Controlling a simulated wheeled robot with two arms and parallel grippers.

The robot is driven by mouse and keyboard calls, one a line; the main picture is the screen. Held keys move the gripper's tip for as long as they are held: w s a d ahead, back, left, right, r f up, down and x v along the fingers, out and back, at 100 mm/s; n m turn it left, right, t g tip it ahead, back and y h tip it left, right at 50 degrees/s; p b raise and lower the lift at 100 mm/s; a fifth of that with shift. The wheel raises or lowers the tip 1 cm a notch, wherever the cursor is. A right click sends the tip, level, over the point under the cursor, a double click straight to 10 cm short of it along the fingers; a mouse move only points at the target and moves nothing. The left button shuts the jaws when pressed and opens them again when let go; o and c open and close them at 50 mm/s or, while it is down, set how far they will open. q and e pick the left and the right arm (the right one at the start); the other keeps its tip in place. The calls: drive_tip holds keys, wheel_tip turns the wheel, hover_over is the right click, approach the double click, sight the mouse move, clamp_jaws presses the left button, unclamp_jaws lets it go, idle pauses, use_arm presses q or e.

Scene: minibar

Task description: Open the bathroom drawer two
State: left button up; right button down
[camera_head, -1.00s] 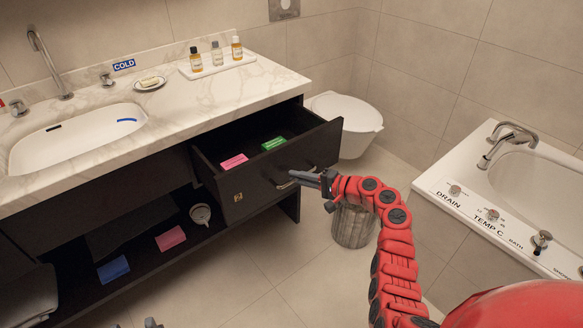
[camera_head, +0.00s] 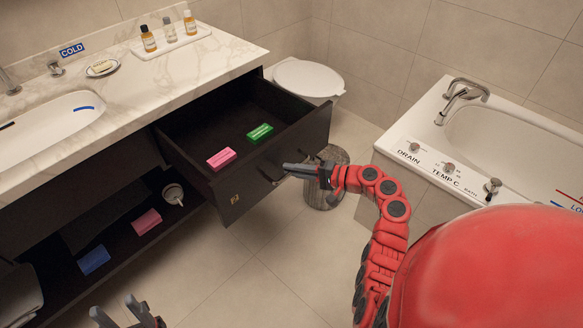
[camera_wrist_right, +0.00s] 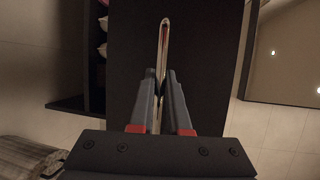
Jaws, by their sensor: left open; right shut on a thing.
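The dark drawer (camera_head: 250,180) under the marble counter is pulled well out, with its inside showing. A pink box (camera_head: 221,159) and a green box (camera_head: 260,133) lie in it. My right gripper (camera_head: 285,170) is at the drawer's front and shut on its handle. In the right wrist view the metal handle (camera_wrist_right: 164,50) runs between the two fingers (camera_wrist_right: 161,95), in front of the dark drawer front (camera_wrist_right: 200,45). My left gripper (camera_head: 125,312) is open and empty at the bottom edge of the head view, low in front of the cabinet.
A bin (camera_head: 328,185) stands on the floor behind my right gripper. The toilet (camera_head: 308,80) is beyond the drawer and the bathtub (camera_head: 440,140) is on the right. The open shelf below holds pink and blue boxes. Floor in front of the drawer is clear.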

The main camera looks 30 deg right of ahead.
drive_tip(key=c, duration=0.9)
unclamp_jaws()
drive_tip(key=v, duration=1.7)
drive_tip(key=shift+s+d+r+p, duration=0.1)
drive_tip(key=shift+d+r+p, duration=0.05)
drive_tip(key=shift+p, duration=0.15)
